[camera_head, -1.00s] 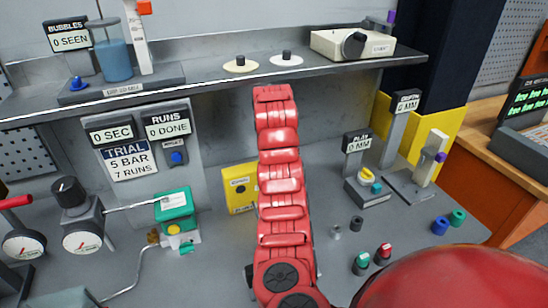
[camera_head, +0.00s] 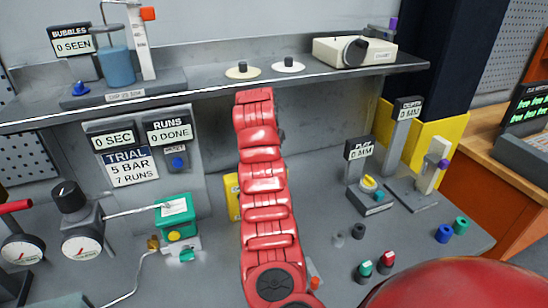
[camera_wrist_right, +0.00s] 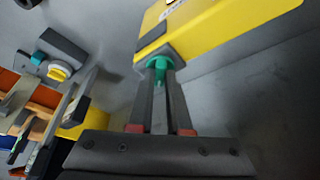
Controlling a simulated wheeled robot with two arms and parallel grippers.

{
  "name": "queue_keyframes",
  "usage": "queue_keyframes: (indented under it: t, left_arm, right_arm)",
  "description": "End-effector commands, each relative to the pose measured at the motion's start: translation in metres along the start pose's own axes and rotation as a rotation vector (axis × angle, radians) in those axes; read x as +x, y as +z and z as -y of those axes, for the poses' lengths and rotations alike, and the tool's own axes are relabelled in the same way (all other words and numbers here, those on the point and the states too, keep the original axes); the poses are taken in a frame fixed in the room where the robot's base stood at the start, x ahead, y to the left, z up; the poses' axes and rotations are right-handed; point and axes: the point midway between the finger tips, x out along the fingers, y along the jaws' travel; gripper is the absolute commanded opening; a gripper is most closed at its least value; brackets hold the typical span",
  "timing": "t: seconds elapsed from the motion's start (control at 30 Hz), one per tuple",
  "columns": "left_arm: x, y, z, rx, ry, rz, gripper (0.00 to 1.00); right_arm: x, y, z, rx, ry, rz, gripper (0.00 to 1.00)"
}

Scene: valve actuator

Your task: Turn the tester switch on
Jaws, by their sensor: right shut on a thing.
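The yellow box, apparently the tester (camera_head: 233,197), stands at the back of the bench, mostly hidden behind my red right arm in the head view. In the right wrist view the yellow box (camera_wrist_right: 215,22) is close, with a green knob-like switch (camera_wrist_right: 160,64) on its near end. My right gripper (camera_wrist_right: 160,76) has its two fingers closed around this green switch. Which setting the switch is in cannot be told. In the head view the right gripper is hidden behind its arm. My left gripper is not in view.
A shelf (camera_head: 200,90) runs above the bench. A green block (camera_head: 176,220) and gauges stand left. The PLAY display (camera_head: 360,150), a yellow-knobbed block (camera_head: 370,190) and small coloured parts stand right. A grey panel with displays (camera_head: 135,190) is at back left.

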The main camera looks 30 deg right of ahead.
Motion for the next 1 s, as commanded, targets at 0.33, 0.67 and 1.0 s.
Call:
queue_keyframes:
  t: [0.33, 0.67, 1.0]
  left_arm:
    - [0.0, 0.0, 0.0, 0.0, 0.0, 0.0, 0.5]
    - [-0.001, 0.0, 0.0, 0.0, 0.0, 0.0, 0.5]
    - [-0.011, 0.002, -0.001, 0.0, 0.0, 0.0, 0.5]
  right_arm:
    - [0.0, 0.0, 0.0, -0.001, -0.001, 0.0, 0.46]
    - [-0.004, 0.0, 0.001, -0.002, -0.003, -0.002, 0.46]
    - [-0.063, 0.001, 0.002, -0.002, -0.007, 0.002, 0.46]
